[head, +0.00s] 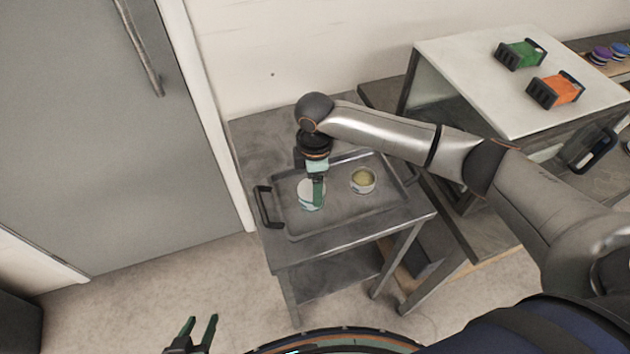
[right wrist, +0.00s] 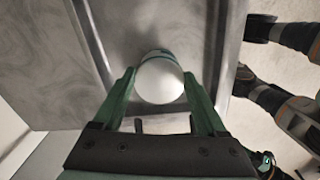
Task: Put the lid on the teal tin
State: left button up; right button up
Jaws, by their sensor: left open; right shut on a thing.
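My right gripper (head: 317,198) reaches down over the tray and is shut on a round white lid (head: 306,188). In the right wrist view the lid (right wrist: 160,82) sits between the two green fingers of the right gripper (right wrist: 160,76). A teal edge, which looks like the teal tin (right wrist: 158,54), shows just beyond and under the lid. The lid hides most of this tin, and I cannot tell whether the lid is seated on it. My left gripper (head: 201,328) is open and empty at the bottom of the head view, away from the tray.
An open pale tin (head: 363,187) with a yellowish inside stands right of the lid on the grey tray (head: 342,218). The tray has dark handles and lies on a grey cart (head: 290,256). A white-topped table (head: 470,65) at right holds green and orange objects.

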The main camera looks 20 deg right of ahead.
dwell(0.4)
jog(key=o, duration=1.2)
jog(key=shift+o, duration=0.2)
notch_tip(320, 180, up, 2)
jog(key=shift+r+p, duration=0.2)
jog(key=shift+p, duration=0.95)
jog(key=shift+r, duration=2.25)
